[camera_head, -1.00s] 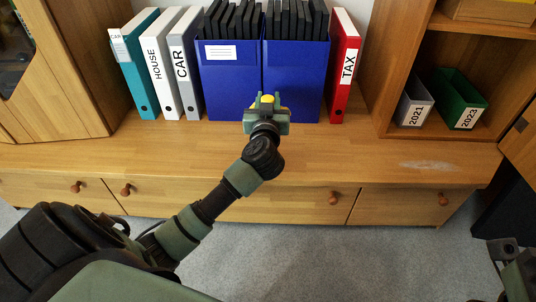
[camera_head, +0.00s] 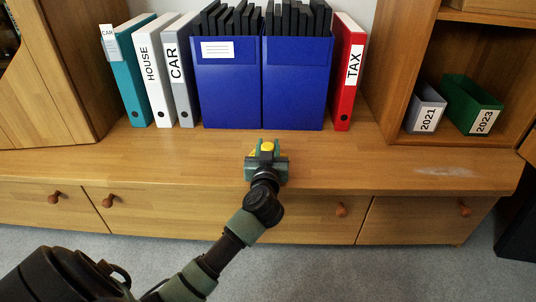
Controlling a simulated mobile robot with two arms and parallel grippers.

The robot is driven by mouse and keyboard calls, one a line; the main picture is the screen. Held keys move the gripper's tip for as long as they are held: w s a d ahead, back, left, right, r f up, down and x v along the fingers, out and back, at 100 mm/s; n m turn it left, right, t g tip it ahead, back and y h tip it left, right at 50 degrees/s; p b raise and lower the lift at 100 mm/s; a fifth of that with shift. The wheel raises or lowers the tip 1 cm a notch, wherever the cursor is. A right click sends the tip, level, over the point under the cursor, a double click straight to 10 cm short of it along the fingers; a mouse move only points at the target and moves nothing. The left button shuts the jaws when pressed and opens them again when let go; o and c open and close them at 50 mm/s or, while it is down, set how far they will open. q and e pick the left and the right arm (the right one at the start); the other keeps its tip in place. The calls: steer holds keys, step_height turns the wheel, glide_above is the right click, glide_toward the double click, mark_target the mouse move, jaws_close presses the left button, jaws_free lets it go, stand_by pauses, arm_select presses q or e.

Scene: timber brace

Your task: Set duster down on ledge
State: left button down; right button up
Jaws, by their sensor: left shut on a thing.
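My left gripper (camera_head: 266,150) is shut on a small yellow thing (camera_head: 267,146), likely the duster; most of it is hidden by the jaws. The gripper is in front of the blue boxes, over the front part of the wooden ledge (camera_head: 180,160). I cannot tell whether the yellow thing touches the ledge. My right gripper is out of view.
Two blue boxes (camera_head: 297,85) with black folders stand at the back, between white, grey and teal binders (camera_head: 130,85) and a red binder (camera_head: 347,75). Grey (camera_head: 425,112) and green (camera_head: 470,108) bins sit right. A pale smudge (camera_head: 445,170) marks the ledge; its front strip is otherwise clear.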

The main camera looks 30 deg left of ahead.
arm_select(q)
steer(key=shift+f, duration=0.1)
steer(key=c, duration=1)
jaws_free()
steer(key=shift+f, duration=0.1)
steer(key=shift+c, duration=0.2)
